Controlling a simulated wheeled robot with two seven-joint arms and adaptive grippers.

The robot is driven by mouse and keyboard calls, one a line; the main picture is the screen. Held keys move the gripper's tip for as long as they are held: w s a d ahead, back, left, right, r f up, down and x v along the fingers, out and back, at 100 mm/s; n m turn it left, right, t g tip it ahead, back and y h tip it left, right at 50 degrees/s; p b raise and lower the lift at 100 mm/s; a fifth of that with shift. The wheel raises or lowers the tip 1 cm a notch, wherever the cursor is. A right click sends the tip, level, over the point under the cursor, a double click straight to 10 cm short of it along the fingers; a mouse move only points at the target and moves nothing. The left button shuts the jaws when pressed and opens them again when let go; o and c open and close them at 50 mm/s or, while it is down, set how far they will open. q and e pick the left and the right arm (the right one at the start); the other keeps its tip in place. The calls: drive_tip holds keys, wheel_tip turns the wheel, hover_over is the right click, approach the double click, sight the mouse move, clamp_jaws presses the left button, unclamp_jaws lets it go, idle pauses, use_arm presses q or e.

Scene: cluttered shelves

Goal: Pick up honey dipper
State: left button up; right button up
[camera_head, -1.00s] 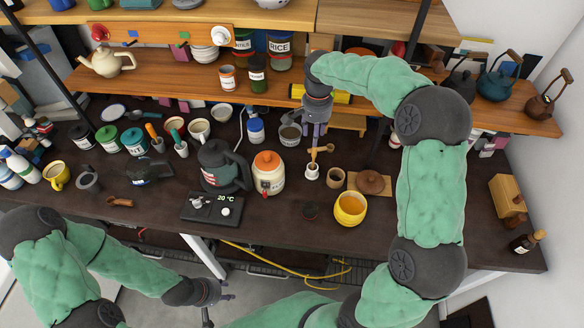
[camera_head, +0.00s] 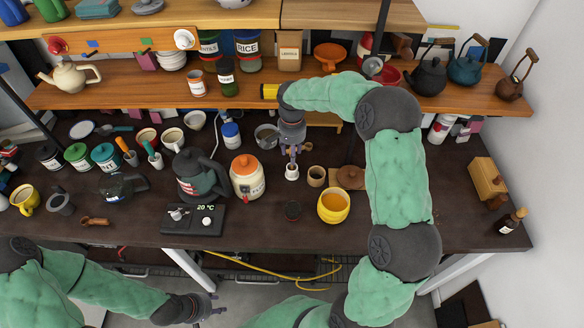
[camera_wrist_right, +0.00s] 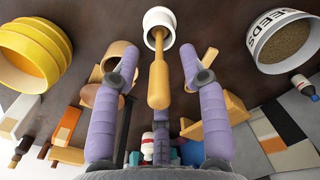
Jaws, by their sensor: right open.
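The honey dipper (camera_wrist_right: 158,78) is a light wooden stick standing in a small white pot (camera_wrist_right: 160,24). The white pot also shows in the head view (camera_head: 292,171), just below my right gripper (camera_head: 291,153). The gripper covers most of the dipper there. In the right wrist view my right gripper (camera_wrist_right: 159,58) is open, with one purple finger on each side of the dipper and gaps between. My left gripper (camera_head: 214,304) hangs in front of the counter, away from the dipper; its jaw opening is too small to judge.
A yellow bowl (camera_head: 334,206), a small wooden cup (camera_head: 316,176) and a brown lidded dish (camera_head: 350,176) stand to the right of the pot. An orange-lidded jar (camera_head: 247,180) and a dark kettle (camera_head: 198,174) stand to its left. A wooden shelf (camera_head: 150,90) runs behind and above.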

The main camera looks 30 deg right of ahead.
drive_tip(key=shift+f, duration=0.3)
clamp_jaws()
drive_tip(key=shift+r, duration=0.15)
wheel_tip(320, 180, up, 10)
drive_tip(key=shift+f+p, duration=0.1)
drive_tip(key=shift+p, duration=0.95)
